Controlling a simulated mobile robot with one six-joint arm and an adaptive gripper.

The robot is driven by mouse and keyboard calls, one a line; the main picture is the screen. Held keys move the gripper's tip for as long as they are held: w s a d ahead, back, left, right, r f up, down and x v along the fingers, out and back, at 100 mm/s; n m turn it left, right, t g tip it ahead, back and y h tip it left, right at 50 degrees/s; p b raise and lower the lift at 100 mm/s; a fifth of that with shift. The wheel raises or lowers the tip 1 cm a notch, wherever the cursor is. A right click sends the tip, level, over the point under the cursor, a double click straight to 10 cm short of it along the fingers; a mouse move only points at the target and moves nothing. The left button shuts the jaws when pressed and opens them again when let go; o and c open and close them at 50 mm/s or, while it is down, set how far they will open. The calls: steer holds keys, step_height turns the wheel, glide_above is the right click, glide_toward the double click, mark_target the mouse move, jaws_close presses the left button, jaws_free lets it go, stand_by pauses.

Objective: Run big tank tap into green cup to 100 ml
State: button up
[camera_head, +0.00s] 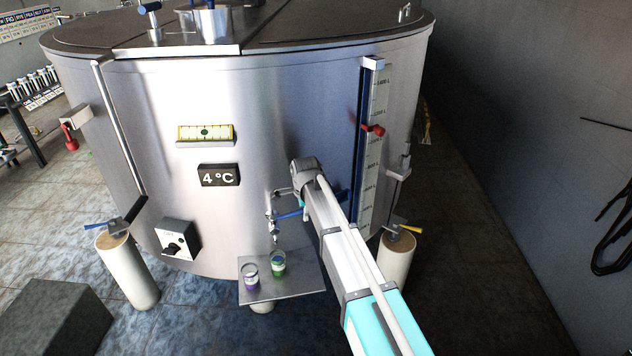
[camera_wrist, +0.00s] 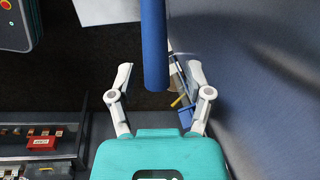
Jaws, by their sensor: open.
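The big steel tank (camera_head: 265,120) fills the middle of the head view. Its tap (camera_head: 274,212) is low on the front, with a blue lever (camera_head: 291,215) pointing right. The green cup (camera_head: 278,263) stands upright on a small metal shelf (camera_head: 300,283) below the tap. No stream of liquid is visible. My gripper (camera_head: 284,199) is at the tap, close to the lever. In the wrist view my gripper (camera_wrist: 160,78) is open, with a blue bar (camera_wrist: 154,45), likely the lever, reaching between its fingertips. Whether a finger touches it is unclear.
A purple cup (camera_head: 251,276) stands left of the green one on the shelf. A blue-edged level scale (camera_head: 373,140) with a red clip (camera_head: 373,129) runs up the tank on the right. A knob box (camera_head: 178,241) is at the lower left. Tank legs (camera_head: 128,270) flank the shelf.

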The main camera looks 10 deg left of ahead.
steer(key=shift+d+f, duration=0.2)
steer(key=shift+d, duration=0.2)
steer(key=s+d+n, duration=0.4)
steer(key=s+d, duration=0.4)
steer(key=d, duration=0.3)
steer(key=s+d+n+g, duration=0.1)
steer(key=s+d+n, duration=0.3)
steer(key=s+d, duration=0.4)
steer(key=s+d+n+g, duration=0.1)
steer(key=s+d+n, duration=0.4)
steer(key=d, duration=0.9)
steer(key=s, duration=0.3)
steer(key=shift+f+h, duration=0.15)
steer(key=shift+h, duration=0.25)
steer(key=shift+s+d, duration=0.1)
steer(key=shift+d, duration=0.05)
stand_by(1.1)
